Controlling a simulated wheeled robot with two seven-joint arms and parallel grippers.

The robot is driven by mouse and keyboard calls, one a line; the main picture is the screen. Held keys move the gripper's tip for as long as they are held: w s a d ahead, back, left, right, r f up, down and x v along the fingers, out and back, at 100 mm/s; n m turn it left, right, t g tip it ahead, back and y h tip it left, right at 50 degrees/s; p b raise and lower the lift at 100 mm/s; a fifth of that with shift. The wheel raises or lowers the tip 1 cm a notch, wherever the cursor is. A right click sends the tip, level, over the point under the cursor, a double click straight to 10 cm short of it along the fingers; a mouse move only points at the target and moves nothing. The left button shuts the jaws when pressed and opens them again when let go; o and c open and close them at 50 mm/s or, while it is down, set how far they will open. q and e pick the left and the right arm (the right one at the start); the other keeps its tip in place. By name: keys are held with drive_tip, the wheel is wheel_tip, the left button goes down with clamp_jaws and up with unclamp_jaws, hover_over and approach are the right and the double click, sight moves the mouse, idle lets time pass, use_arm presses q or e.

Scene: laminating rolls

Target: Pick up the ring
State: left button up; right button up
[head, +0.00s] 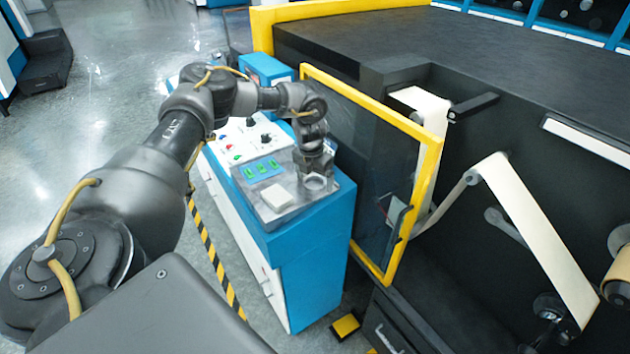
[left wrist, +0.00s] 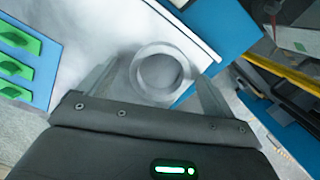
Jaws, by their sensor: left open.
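A light grey ring (left wrist: 160,71) lies on a pale metal tray on the blue cabinet. In the left wrist view it sits between the two fingers of my left gripper (left wrist: 157,90), which are open with a finger on each side. I cannot tell whether the fingers touch it. In the head view the ring (head: 316,183) shows at the right end of the tray (head: 268,212), just below my left gripper (head: 315,172). My right gripper is not in view.
A white block (head: 276,198) and a panel of green switches (head: 262,168) are beside the ring on the cabinet (head: 310,250). A yellow-framed door (head: 432,175) stands open close to the right of my left arm. Open floor lies at the left.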

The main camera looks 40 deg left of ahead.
use_arm(q)
drive_tip(key=shift+c, duration=0.4)
drive_tip(key=c, duration=1)
drive_tip(key=shift+r, duration=0.1)
drive_tip(key=shift+r+b, duration=0.2)
drive_tip(key=shift+b, duration=0.25)
wheel_tip(320, 180, up, 2)
drive_tip(key=shift+w+r+b, duration=0.1)
drive_tip(key=shift+b, duration=0.95)
drive_tip(key=s+d+r+b, duration=0.1)
drive_tip(key=s+d+r, duration=0.4)
drive_tip(key=s+d+r+b, duration=0.1)
drive_tip(key=s+d+r, duration=0.3)
drive_tip(key=s+r, duration=0.1)
drive_tip(key=shift+s+d+r+b, duration=0.15)
drive_tip(key=shift+s+d+b, duration=0.1)
drive_tip(key=shift+d+b, duration=0.1)
